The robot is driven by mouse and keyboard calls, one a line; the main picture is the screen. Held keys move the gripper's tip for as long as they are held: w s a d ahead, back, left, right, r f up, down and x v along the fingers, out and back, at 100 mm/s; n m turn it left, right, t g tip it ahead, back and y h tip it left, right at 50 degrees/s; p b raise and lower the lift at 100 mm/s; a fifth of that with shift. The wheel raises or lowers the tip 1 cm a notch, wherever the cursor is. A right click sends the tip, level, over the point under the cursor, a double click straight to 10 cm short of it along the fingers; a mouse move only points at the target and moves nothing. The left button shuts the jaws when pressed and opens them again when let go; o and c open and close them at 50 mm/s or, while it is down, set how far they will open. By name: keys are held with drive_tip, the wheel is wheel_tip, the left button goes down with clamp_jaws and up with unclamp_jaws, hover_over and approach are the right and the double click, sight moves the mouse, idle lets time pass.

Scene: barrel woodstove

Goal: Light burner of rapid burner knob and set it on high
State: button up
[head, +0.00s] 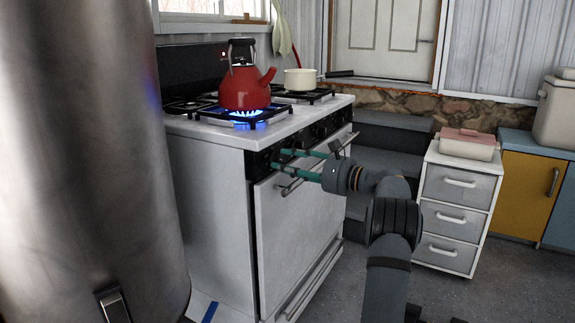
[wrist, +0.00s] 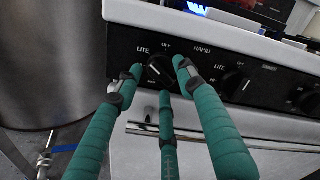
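In the wrist view a dark knob (wrist: 160,73) sits on the stove's front panel, with LITE and OFF printed around it and RAPID to its upper right. A pale pointer line on it runs diagonally. My gripper (wrist: 158,66) has its green fingers spread around this knob, one at each side and one below; contact is unclear. In the head view my gripper (head: 279,159) reaches the left end of the front panel, where its fingers partly hide the knob. A blue flame (head: 247,115) burns under the red kettle (head: 247,88) on the stove (head: 207,185).
A second knob (wrist: 236,85) is to the right on the panel. The oven handle (head: 302,180) runs just below my fingers. A large metal barrel (head: 85,160) stands at the left. A cream pot (head: 300,79) sits at the back. A drawer cabinet (head: 456,210) stands right of my arm.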

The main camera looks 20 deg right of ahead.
drive_tip(key=v, duration=1.2)
drive_tip(key=shift+r, duration=0.1)
idle(0.4)
